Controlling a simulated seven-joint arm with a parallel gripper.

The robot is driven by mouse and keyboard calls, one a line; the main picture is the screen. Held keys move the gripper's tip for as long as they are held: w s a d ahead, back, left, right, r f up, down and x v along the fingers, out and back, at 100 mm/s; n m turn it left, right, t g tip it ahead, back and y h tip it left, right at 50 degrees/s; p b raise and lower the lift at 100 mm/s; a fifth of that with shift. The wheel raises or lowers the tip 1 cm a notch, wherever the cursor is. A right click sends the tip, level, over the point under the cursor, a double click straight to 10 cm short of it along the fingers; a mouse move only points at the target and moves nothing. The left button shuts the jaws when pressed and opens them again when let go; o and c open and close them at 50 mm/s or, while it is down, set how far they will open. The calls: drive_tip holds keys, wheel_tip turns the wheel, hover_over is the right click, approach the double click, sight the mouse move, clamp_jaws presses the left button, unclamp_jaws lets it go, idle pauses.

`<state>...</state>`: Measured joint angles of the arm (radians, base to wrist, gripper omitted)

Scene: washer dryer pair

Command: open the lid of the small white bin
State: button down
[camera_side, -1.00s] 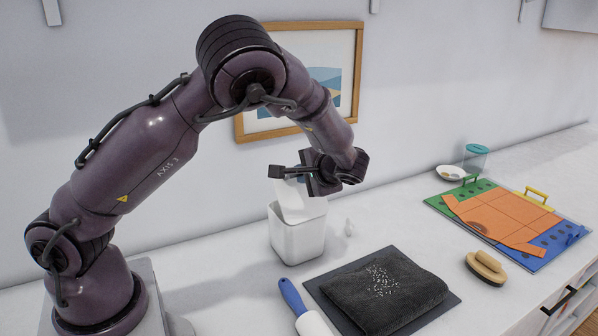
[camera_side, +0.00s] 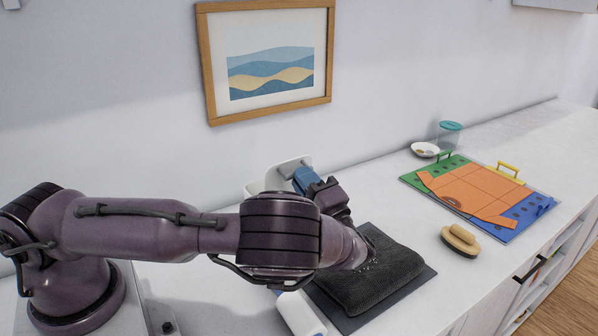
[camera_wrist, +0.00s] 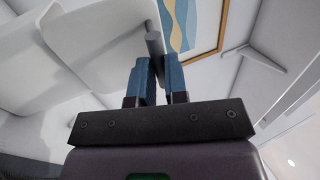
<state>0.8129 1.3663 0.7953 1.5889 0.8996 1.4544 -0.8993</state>
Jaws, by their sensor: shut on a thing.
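The small white bin (camera_side: 254,188) stands on the counter near the wall, mostly hidden behind my arm. Its white lid (camera_side: 289,165) is raised and tilted up at the back, so the bin is open. My gripper (camera_side: 304,180) is at the lid's right side, with blue fingers. In the wrist view my gripper (camera_wrist: 157,82) has its two fingers closed around a grey rod-like handle (camera_wrist: 154,44). White curved surfaces of the lid and bin fill the left of that view; the boundary between them is hard to tell.
A dark folded cloth (camera_side: 372,272) on a dark mat lies right of my arm. A lint roller (camera_side: 298,312) is at the front, partly hidden.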

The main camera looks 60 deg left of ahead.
drive_tip(key=shift+d+f, duration=0.45)
drive_tip(key=shift+f, duration=0.2)
drive_tip(key=c, duration=1.1)
unclamp_jaws()
drive_tip(key=v, duration=1.3)
